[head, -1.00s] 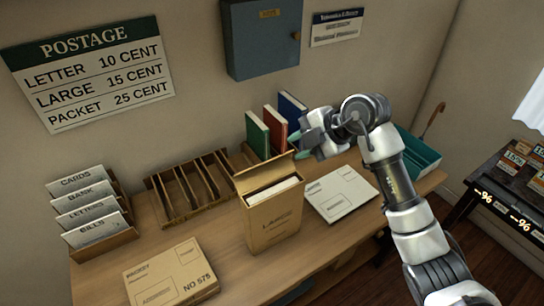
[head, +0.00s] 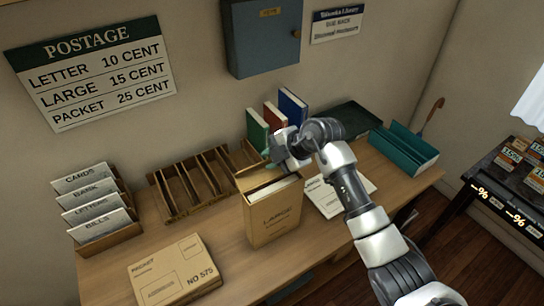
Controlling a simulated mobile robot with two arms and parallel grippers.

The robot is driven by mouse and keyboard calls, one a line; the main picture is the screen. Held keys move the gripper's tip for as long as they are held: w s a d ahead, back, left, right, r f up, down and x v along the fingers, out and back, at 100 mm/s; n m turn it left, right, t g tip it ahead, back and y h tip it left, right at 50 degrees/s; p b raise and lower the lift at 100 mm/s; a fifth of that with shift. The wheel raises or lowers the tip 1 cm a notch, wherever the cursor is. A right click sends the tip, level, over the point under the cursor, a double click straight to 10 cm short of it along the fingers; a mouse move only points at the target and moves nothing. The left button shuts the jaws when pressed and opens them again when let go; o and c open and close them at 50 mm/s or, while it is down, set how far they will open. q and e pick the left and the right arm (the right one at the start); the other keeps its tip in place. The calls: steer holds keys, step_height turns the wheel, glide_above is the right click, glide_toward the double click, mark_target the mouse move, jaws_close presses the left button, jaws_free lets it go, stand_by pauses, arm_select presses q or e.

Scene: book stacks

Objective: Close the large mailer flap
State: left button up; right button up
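The large mailer (head: 275,220) is a tan upright box marked LARGE, standing on the wooden table with a pale content showing in its open top. Its flap (head: 252,179) stands up at the back of the opening. My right gripper (head: 274,160) is just behind and above the flap, its fingertips close to the flap's upper edge. I cannot tell whether they touch it. The fingers are partly hidden by the wrist, so their opening is unclear. My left gripper is not in view.
A wooden slotted rack (head: 200,183) and a letter sorter (head: 98,230) stand left. A packet (head: 172,272) lies in front. Books (head: 292,106) stand behind my gripper. A white envelope (head: 326,200) lies right, partly under my arm. A teal tray (head: 404,148) stands far right.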

jaws_close()
steer(key=shift+s+d+f+n+t+y+b, duration=0.1)
steer(key=shift+s+d+n+t+y+b, duration=0.2)
steer(key=shift+t+y+b, duration=0.25)
steer(key=shift+s+d+n+t+y+b, duration=0.1)
steer(key=shift+s+d+t+y+b, duration=0.1)
steer(key=shift+s+t+y+b, duration=0.3)
steer(key=shift+s+d+n+t+y+b, duration=0.25)
steer(key=shift+s+d+t+y+b, duration=0.05)
steer(key=shift+t+y+b, duration=0.4)
steer(key=shift+s+d+n+t+y+b, duration=0.3)
steer(key=shift+t+y+b, duration=0.25)
steer(key=shift+b, duration=0.15)
steer(key=shift+o, duration=1)
jaws_free()
